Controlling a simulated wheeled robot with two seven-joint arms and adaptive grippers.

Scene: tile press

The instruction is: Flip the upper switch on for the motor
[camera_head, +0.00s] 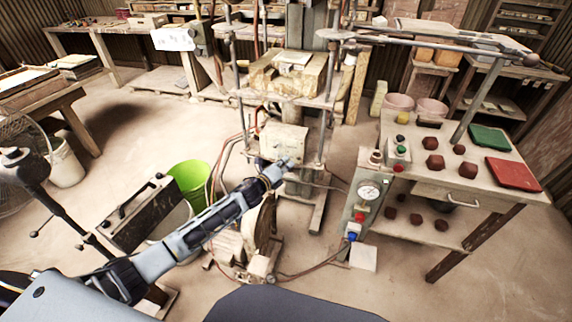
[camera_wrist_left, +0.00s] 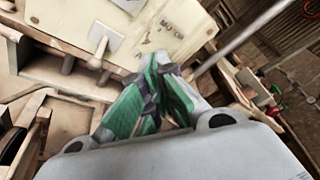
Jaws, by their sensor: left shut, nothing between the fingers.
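A cream switch box (camera_head: 284,143) is on the press frame, just beyond my left gripper (camera_head: 284,165) in the head view. In the left wrist view, its cream panel (camera_wrist_left: 68,15) bears the word MOTOR and fills the upper left. A pale toggle lever (camera_wrist_left: 99,52) sticks out low on the panel. Another pale part shows at the top edge, cut off. My left gripper (camera_wrist_left: 153,78) is shut and empty, its green-padded fingers together close to the panel's lower edge. I cannot tell whether they touch it. My right gripper is not in view.
The press frame's upright post (camera_head: 325,100) stands close to the right of the box. A gauge panel (camera_head: 364,200) and a table (camera_head: 500,180) with red lumps stand at the right. A green bucket (camera_head: 187,180) is on the floor at the left.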

